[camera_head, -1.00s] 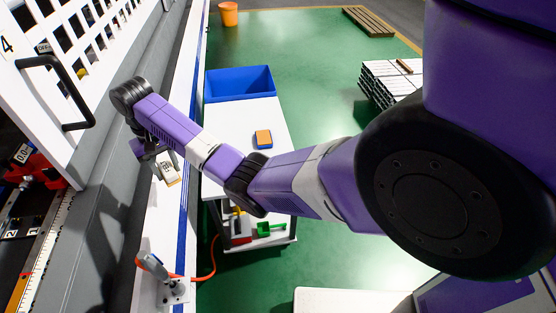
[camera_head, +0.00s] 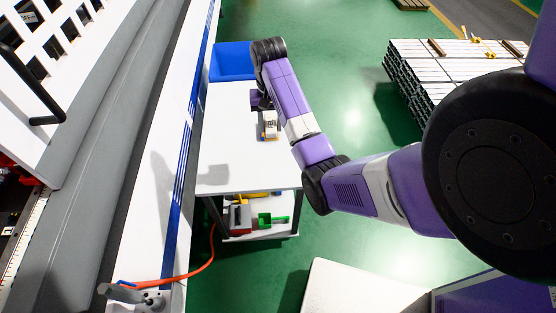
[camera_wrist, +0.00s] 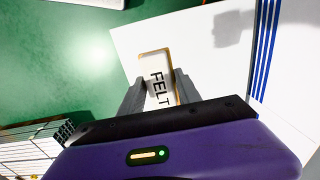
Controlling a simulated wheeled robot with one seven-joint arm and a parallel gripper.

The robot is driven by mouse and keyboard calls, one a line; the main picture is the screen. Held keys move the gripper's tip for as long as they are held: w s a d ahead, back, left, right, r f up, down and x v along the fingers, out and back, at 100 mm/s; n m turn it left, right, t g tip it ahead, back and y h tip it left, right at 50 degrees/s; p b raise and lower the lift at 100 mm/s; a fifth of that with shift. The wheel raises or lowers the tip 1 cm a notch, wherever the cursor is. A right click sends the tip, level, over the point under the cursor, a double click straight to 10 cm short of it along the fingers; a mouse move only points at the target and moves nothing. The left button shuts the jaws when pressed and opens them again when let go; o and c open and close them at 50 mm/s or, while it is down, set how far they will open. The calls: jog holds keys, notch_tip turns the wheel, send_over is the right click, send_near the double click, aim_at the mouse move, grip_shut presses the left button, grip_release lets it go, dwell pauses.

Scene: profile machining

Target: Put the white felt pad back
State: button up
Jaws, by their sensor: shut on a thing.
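The white felt pad (camera_wrist: 158,76), lettered FELT, is between the two fingers of my gripper (camera_wrist: 159,90) in the wrist view, with a tan edge showing around it. In the head view the pad (camera_head: 270,120) hangs below my gripper (camera_head: 265,108), over the white top of the cart (camera_head: 225,165). Orange and blue show at the pad's lower edge, where the orange and blue block (camera_head: 264,136) is mostly hidden. I cannot tell whether the pad touches the block or is above it.
A blue bin (camera_head: 230,62) stands at the cart's far end. The cart top's near part is clear. A lower shelf holds a green item (camera_head: 272,219) and other things. The machine ledge with blue stripes (camera_head: 183,140) runs along the left. Stacked profiles (camera_head: 455,70) stand at the right.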

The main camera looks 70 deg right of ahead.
aim_at(272, 166)
notch_tip(272, 166, down, 20)
jog(key=b, duration=0.3)
jog(key=shift+r, duration=0.1)
dwell(0.3)
jog(key=o, duration=1.3)
